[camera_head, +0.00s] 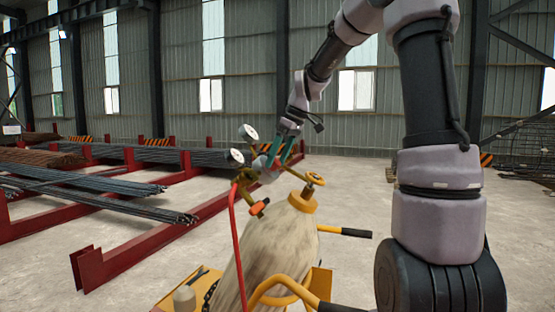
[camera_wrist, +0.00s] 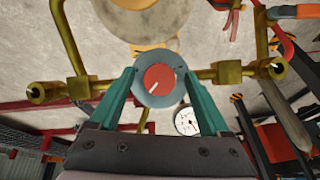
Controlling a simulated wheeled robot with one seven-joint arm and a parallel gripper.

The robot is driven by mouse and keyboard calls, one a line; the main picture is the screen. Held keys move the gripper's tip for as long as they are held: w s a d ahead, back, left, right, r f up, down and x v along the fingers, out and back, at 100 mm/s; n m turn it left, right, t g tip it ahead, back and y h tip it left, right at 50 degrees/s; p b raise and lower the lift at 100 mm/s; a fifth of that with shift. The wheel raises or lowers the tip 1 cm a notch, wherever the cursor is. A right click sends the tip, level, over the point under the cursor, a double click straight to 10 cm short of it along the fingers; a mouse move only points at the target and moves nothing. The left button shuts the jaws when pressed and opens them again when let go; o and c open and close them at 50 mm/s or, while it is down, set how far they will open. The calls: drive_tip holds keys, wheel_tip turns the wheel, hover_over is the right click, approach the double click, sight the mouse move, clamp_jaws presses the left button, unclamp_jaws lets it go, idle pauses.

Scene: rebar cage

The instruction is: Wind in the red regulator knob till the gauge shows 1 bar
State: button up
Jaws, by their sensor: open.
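The red regulator knob (camera_wrist: 159,79) faces the wrist camera inside a grey-blue ring, its white mark pointing to the lower left. My gripper (camera_wrist: 160,82) has its teal fingers apart, one on each side of the knob; I cannot tell whether they touch it. A white-faced gauge (camera_wrist: 187,121) shows beside the right finger. Two gauges, an upper one (camera_head: 248,133) and a lower one (camera_head: 236,156), show in the head view. Their readings are too small to make out.
Brass pipework (camera_wrist: 83,88) flanks the knob. The yellow trolley (camera_head: 283,283) has black-gripped handles.

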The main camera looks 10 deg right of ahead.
clamp_jaws()
drive_tip(key=shift+m, duration=0.4)
unclamp_jaws()
drive_tip(key=v, duration=1)
drive_tip(key=shift+d+r, duration=0.35)
drive_tip(key=shift+w, duration=0.1)
